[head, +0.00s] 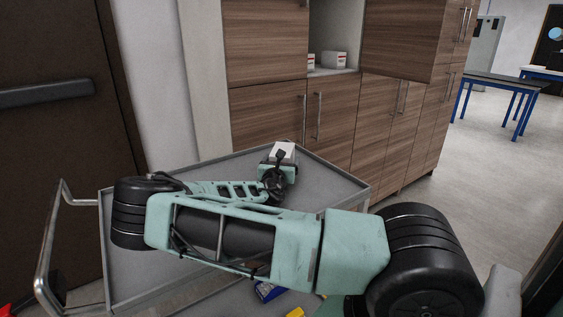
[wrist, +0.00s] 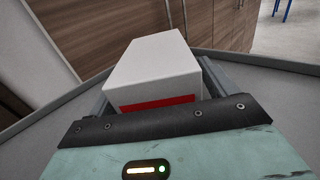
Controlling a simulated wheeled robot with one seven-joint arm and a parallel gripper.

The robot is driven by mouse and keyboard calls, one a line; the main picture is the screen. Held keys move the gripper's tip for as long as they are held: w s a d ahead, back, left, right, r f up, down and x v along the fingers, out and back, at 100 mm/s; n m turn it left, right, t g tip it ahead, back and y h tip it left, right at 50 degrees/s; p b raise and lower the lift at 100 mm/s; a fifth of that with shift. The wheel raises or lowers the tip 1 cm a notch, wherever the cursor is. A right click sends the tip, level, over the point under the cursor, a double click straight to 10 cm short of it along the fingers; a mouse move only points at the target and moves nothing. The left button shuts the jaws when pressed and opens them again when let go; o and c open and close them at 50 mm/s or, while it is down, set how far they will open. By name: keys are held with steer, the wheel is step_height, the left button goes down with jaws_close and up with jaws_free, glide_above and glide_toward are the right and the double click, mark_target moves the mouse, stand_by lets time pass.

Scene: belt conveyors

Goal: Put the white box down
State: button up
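The white box (wrist: 152,66) has a red stripe on its near side and sits between the fingers of my gripper (wrist: 155,90) in the wrist view. The fingers lie along both its sides, and the gripper looks shut on it. In the head view the white box (head: 283,151) shows at the end of my arm, with my gripper (head: 281,163) around it, over the far part of a grey cart top (head: 215,166). I cannot tell whether the box touches the cart top.
The grey cart has a raised rim and a metal handle (head: 58,245) at left. Wooden cabinets (head: 267,120) stand right behind it. An open shelf holds small white boxes (head: 334,60). Blue and yellow items (head: 270,291) lie near the cart's front, partly hidden by my arm.

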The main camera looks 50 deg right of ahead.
steer(key=shift+r, duration=0.1)
steer(key=shift+a, duration=0.15)
steer(key=b+v, duration=0.1)
steer(key=v, duration=0.6)
steer(key=shift+s, duration=0.15)
stand_by(0.4)
